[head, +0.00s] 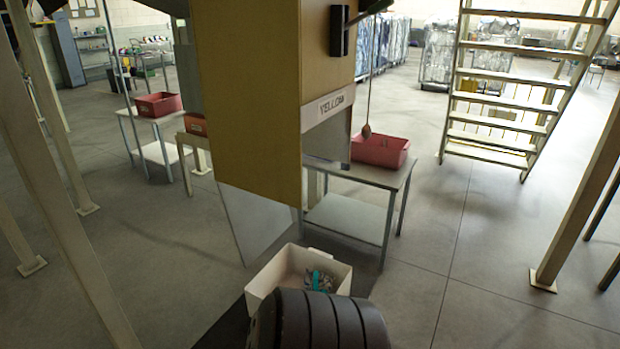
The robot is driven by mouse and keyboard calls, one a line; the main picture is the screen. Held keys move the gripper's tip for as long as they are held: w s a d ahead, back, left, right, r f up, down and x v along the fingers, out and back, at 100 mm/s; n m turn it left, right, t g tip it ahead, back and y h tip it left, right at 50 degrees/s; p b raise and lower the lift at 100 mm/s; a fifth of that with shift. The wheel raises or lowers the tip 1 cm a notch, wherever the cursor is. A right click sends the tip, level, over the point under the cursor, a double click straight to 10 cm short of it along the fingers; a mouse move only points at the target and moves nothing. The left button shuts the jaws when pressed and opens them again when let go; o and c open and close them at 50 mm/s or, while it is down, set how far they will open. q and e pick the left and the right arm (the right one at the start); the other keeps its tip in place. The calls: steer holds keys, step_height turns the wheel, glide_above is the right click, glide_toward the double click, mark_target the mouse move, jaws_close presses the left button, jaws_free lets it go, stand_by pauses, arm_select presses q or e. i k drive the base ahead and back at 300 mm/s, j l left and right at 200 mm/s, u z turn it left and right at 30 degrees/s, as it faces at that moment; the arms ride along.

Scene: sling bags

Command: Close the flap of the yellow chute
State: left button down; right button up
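A black lever bracket (339,31) is on that face above the label. A lever arm (368,10) reaches up and right from it, and a cord with a brown knob (366,131) hangs beside the chute. A pale panel (254,222) slants down below the chute's lower edge; it looks like the flap hanging open, but I cannot be sure. Neither gripper is in view.
A white box (275,272) with small grey and teal items stands on the floor below the chute. A table (345,218) with a red bin (380,151) is behind it. Stairs (515,95) and posts stand at right; open floor lies between.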

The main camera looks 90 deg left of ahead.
mark_target(256, 222)
steer(key=k+j, duration=0.2)
steer(key=k, duration=0.2)
steer(key=k+j, duration=0.2)
steer(key=k, duration=0.2)
